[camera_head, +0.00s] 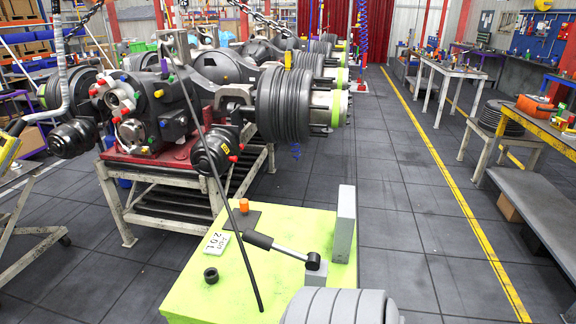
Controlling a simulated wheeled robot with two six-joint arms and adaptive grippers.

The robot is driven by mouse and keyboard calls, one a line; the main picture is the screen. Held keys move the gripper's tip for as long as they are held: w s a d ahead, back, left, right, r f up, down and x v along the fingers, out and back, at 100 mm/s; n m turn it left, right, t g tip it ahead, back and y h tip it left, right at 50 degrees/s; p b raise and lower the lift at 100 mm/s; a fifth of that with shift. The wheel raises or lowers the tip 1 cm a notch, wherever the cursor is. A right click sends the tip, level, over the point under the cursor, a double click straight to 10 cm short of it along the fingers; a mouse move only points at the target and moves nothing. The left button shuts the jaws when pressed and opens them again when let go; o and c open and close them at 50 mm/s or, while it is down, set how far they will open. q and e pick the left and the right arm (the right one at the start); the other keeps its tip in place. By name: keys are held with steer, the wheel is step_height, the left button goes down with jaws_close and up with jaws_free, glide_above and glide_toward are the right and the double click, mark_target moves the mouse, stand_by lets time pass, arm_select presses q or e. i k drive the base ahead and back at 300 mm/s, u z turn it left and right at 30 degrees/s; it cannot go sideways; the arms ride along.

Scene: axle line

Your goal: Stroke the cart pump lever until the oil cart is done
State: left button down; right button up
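The oil cart (200,290) has a bright green top at the bottom middle of the head view. Its pump lever has a black grip (258,240) and a silver rod (288,252) that runs to a dark pivot on a grey block (316,272). The lever lies low and nearly flat, with its grip toward the left. A white card (217,243) with black print lies on the cart top. A thin dark rod (235,226) slants across the view and passes close to the grip; I cannot tell whether they touch. Neither of my grippers is in view.
A grey ribbed cylinder (335,306) and an upright grey plate (344,226) stand at the cart's right. A large axle assembly (150,105) rests on a stand (130,215) behind the cart. Benches (450,68) line the right side. The floor between is clear.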

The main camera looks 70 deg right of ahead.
mark_target(312, 260)
steer(key=i, duration=2.35)
steer(key=z, duration=4.35)
steer(key=i, duration=0.5)
steer(key=u, duration=0.05)
steer(key=k, duration=0.65)
